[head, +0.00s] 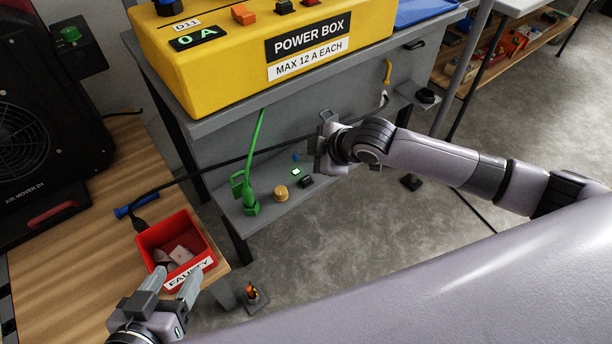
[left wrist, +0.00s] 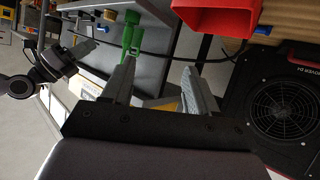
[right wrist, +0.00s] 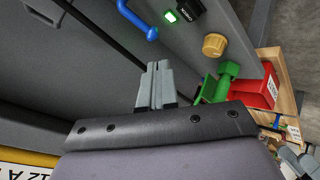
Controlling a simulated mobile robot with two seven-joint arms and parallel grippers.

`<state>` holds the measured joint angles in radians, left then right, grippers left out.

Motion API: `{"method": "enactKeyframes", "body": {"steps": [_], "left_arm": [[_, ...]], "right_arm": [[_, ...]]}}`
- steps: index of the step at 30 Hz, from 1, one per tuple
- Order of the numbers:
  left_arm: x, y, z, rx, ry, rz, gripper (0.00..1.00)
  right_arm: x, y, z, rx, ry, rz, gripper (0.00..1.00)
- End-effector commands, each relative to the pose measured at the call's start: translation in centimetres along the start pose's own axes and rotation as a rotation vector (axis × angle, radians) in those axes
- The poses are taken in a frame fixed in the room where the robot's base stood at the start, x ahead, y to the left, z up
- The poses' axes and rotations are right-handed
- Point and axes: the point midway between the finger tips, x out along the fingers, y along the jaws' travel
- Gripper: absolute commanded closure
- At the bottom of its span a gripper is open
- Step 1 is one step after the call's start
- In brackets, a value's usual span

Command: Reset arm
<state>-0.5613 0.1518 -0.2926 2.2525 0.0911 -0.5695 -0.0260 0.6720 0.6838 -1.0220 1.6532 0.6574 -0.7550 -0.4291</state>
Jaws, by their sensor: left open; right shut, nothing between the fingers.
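My left gripper (head: 172,284) is at the bottom left of the head view, just in front of the red FAULTY bin (head: 152,239). Its two fingers stand apart with nothing between them, as the left wrist view (left wrist: 160,84) also shows. My right gripper (head: 324,140) is stretched out in front of the grey bench, beneath the yellow power box (head: 215,62). In the right wrist view its fingers (right wrist: 155,85) are pressed together and empty. A dark cable passes behind the right gripper in the head view; I cannot tell whether they touch.
The bench's lower shelf holds a green plug-like part (head: 247,190), a brass knob (head: 281,194) and a small lit device (head: 296,172). A black air mover (head: 40,130) stands on the wooden table (head: 70,263). Several light pieces lie in the bin. Open floor lies right.

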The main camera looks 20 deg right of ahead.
Motion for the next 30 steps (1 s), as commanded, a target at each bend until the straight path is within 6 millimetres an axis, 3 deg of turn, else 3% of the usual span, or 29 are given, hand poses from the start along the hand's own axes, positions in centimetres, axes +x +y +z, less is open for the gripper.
{"method": "enactKeyframes", "body": {"steps": [17,23,30], "left_arm": [[0.0,-0.1,0.1,-0.001,-0.003,-0.002,0.41],[0.2,-0.7,1.4,-0.004,-0.024,-0.02,0.41],[0.4,-2.0,3.8,-0.009,-0.063,-0.053,0.41]], "right_arm": [[0.1,-0.5,-0.2,0.01,0.01,-0.004,1.0],[0.7,-5.0,-2.0,0.116,0.09,-0.023,1.0],[0.1,-10.7,-3.6,0.359,0.196,-0.009,1.0]]}}
